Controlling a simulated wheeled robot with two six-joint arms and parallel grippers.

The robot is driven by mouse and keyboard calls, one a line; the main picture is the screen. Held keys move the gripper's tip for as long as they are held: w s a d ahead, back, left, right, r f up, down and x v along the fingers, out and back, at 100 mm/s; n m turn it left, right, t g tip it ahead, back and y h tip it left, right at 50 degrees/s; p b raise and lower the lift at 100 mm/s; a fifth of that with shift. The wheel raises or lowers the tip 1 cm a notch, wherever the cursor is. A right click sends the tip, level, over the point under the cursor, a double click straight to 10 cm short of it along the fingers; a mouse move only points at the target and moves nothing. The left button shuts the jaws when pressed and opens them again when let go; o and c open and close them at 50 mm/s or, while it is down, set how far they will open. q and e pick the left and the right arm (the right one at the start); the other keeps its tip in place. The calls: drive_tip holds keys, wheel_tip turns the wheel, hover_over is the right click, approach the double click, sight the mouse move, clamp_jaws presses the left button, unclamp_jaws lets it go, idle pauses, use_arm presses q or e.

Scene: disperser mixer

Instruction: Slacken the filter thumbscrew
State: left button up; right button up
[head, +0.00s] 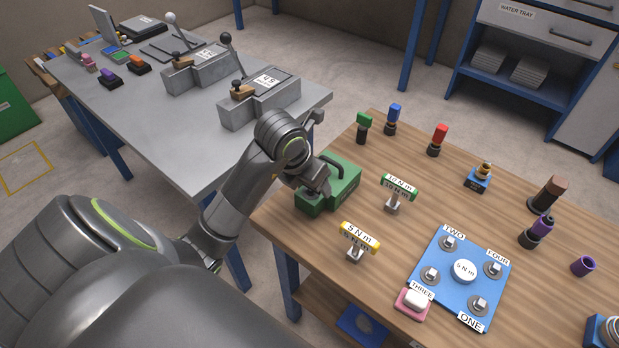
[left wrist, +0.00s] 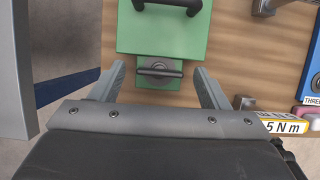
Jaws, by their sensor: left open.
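A green box (head: 343,183) with a black carry handle stands at the left edge of the wooden table. It also fills the top of the left wrist view (left wrist: 150,35). A grey thumbscrew with a crosswise bar (left wrist: 160,71) sits on a small green block at the box's near side. My left gripper (head: 314,192) is over this end of the box. In the left wrist view its two fingers (left wrist: 160,78) are open, one on each side of the thumbscrew and apart from it. In the head view the gripper hides the thumbscrew. My right gripper is not in view.
A yellow 5 N m tool (head: 358,237) and a green 10 N m tool (head: 399,188) stand near the box. A blue plate (head: 442,262) with labelled bolts lies to their right. Several coloured-handled tools stand further back. A grey metal table (head: 180,115) is beyond a gap at left.

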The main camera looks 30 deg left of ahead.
use_arm(q)
drive_tip(key=p+v, duration=1.6)
drive_tip(key=v, duration=0.1)
drive_tip(key=shift+d, duration=0.1)
idle(0.4)
